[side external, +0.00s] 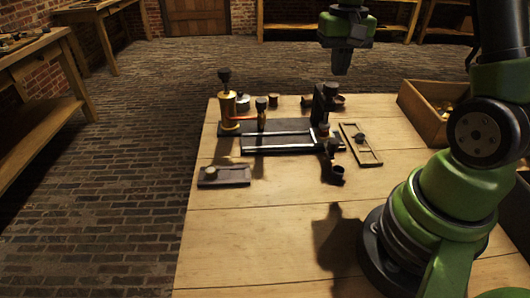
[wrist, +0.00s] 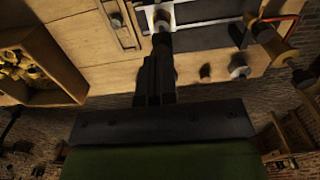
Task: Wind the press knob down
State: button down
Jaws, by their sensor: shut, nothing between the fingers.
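A black upright stand (side external: 325,103), which looks like the press, rises at the right end of a dark base with pale rails (side external: 285,140). A small dark knob-like part (side external: 333,147) sits at its front; which part is the press knob is hard to tell. A brass cylinder with a dark round knob (side external: 225,76) on top stands at the base's left end. My gripper (side external: 342,70) is shut and empty, pointing down, above the far part of the table near the stand. In the wrist view its fingers (wrist: 158,68) partly cover the apparatus beyond.
A wooden crate with yellowish pieces (side external: 426,110) stands at the right; it also shows in the wrist view (wrist: 45,50). A wooden frame tray (side external: 373,156) lies right of the base. A dark plate (side external: 235,176) lies front left. The front tabletop is largely clear.

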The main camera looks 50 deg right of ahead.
jog(key=shift+r, duration=0.5)
jog(key=shift+d, duration=0.1)
